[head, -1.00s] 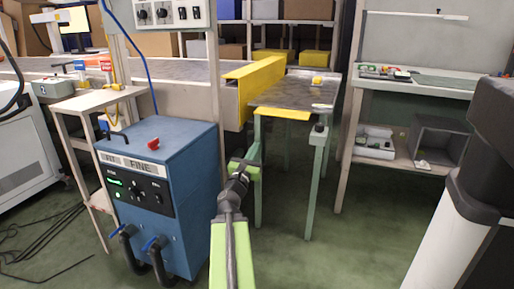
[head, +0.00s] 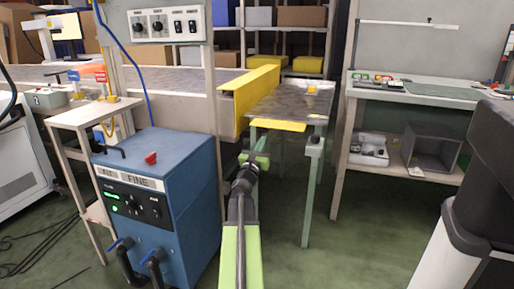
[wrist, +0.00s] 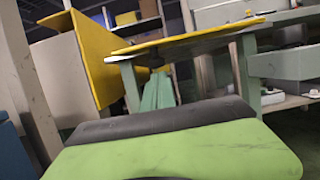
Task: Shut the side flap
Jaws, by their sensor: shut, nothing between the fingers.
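A yellow flap (head: 278,125) sticks out from the near edge of the grey side table (head: 290,100). In the wrist view the flap (wrist: 180,43) shows nearly edge-on as a thin, roughly level strip. A larger upright yellow panel (head: 245,95) stands to its left at the conveyor's end; it also shows in the wrist view (wrist: 93,55). My gripper (head: 256,157) is shut and empty, below and in front of the flap and apart from it.
A blue cabinet (head: 160,185) with pipes stands close on the left of my arm. A table leg (head: 313,190) stands to the right. A workbench (head: 400,95) with a grey bin is further right. The floor between is clear.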

